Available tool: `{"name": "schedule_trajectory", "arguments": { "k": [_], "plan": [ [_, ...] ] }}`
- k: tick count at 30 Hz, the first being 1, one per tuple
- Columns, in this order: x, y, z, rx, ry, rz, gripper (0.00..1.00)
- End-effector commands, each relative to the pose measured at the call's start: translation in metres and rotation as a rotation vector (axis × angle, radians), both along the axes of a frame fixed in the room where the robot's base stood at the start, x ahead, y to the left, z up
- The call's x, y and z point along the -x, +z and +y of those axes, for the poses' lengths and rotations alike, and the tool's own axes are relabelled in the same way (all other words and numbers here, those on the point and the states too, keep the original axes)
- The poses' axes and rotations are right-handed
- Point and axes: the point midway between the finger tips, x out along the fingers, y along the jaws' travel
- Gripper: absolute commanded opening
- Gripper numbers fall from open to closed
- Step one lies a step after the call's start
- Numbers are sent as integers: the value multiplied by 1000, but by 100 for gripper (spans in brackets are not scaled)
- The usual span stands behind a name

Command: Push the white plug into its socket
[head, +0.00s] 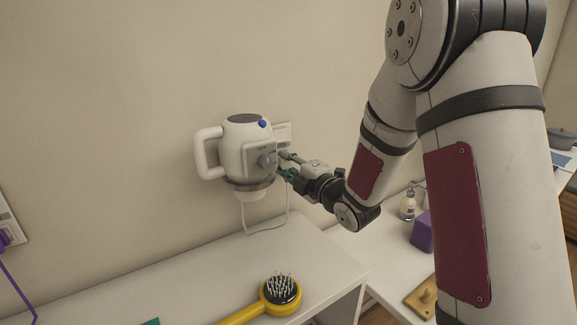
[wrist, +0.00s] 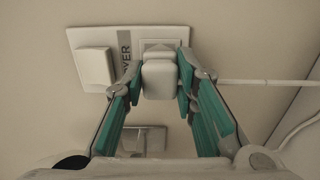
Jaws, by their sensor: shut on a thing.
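The white plug (wrist: 158,78) sits between my gripper's teal fingers in the wrist view. My gripper (wrist: 160,68) is shut on its sides; it also shows in the head view (head: 286,166), close to the wall. The plug is directly in front of the right part of a white wall plate (wrist: 172,34), where the socket is mostly hidden behind it. I cannot tell whether any gap is left between plug and socket. In the head view the plate (head: 283,131) is partly covered by a white appliance, and the plug is not clearly visible.
The white jug-like appliance (head: 243,150) is just left of my gripper. A white cord (head: 265,229) hangs below it. A yellow hairbrush (head: 270,299) lies on the white counter (head: 190,285). A purple cord (head: 20,289) hangs at the left wall.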

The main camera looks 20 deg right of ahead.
Motion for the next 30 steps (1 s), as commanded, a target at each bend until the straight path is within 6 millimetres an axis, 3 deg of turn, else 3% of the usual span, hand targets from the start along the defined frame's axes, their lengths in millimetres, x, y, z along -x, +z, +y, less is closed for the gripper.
{"name": "schedule_trajectory", "arguments": {
  "k": [6,7,9,10,22,30],
  "plan": [
    [-4,0,2,0,1,-1,2],
    [-4,0,1,0,0,-1,31],
    [-4,0,1,0,0,-1,46],
    [-4,0,1,0,0,-1,50],
    [2,0,-1,0,-1,1,50],
    [46,0,-16,0,-3,1,50]
  ]
}}
